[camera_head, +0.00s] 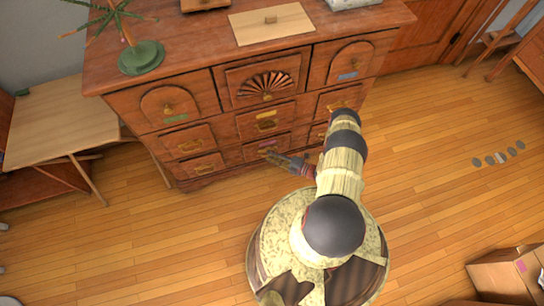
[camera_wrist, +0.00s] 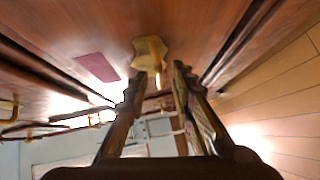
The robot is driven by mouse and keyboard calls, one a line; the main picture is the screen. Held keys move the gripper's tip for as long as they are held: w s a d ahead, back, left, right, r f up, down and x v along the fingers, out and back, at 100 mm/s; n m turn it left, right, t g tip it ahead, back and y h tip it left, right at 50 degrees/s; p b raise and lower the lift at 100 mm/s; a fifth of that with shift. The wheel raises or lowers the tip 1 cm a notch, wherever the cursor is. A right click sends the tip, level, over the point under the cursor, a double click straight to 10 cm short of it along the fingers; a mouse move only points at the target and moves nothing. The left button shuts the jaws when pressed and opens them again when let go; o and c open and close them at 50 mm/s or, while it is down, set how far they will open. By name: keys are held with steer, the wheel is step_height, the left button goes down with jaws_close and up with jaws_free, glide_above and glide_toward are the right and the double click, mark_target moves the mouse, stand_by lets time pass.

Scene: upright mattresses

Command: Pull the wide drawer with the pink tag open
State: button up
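The wide drawer with the pink tag is the bottom middle drawer (camera_head: 279,141) of the wooden dresser; it looks closed. Its pink tag (camera_wrist: 97,67) shows clearly in the wrist view, left of the brass handle (camera_wrist: 152,50). My gripper (camera_head: 272,155) is at the front of this drawer in the head view and partly covers it. In the wrist view my gripper (camera_wrist: 159,72) has its two fingers apart, with the handle just beyond and between the tips, slightly toward the left finger. I cannot tell whether a finger touches the handle.
The dresser top (camera_head: 200,42) carries a green-potted plant (camera_head: 141,57) and a flat board (camera_head: 271,23). Other drawers carry a green tag (camera_head: 175,118) and a blue tag (camera_head: 348,76). A wooden desk (camera_head: 55,120) stands left. A cardboard box (camera_head: 503,275) lies lower right.

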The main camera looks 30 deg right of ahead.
steer(key=c, duration=0.4)
jaws_close()
stand_by(0.5)
